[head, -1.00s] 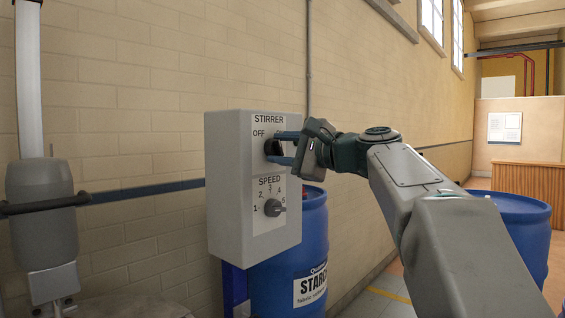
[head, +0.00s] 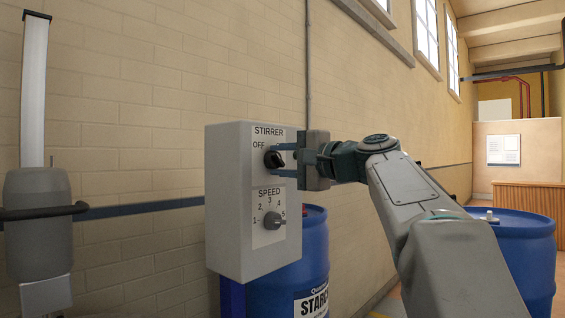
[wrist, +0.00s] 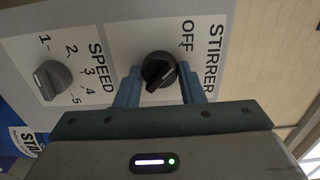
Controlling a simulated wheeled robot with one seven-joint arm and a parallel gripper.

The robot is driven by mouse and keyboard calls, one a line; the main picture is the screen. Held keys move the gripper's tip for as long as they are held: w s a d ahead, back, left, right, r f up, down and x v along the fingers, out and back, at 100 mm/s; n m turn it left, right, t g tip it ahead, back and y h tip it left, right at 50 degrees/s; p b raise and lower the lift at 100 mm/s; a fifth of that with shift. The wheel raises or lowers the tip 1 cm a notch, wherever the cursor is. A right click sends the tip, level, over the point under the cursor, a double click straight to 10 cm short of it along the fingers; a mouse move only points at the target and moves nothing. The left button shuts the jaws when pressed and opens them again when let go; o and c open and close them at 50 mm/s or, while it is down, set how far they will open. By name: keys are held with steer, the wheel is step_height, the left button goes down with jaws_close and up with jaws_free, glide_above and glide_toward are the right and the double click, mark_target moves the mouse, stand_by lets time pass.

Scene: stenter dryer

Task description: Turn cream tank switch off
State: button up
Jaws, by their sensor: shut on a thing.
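A cream-grey control box (head: 226,200) hangs in front of the brick wall in the head view. Its upper part is labelled STIRRER, with a black rotary switch (head: 273,159) and an OFF mark at the switch's upper left. The label to the right of the switch is hidden by my gripper. My gripper (head: 282,160) reaches in from the right, its two blue fingers above and below the switch. In the wrist view the black switch (wrist: 156,71) sits between the fingertips (wrist: 160,82), and the gripper is shut on it. Which mark the switch points to is unclear.
A grey SPEED knob (head: 272,221) with a numbered scale sits below on the same box. A blue starch barrel (head: 312,262) stands behind the box, and another blue barrel (head: 530,245) stands at right. A grey post-mounted device (head: 38,220) is at far left.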

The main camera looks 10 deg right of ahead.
steer(key=o, duration=1)
steer(key=v, duration=1.3)
steer(key=shift+s+d+b, duration=0.25)
steer(key=shift+s+b, duration=0.1)
steer(key=shift+f, duration=0.1)
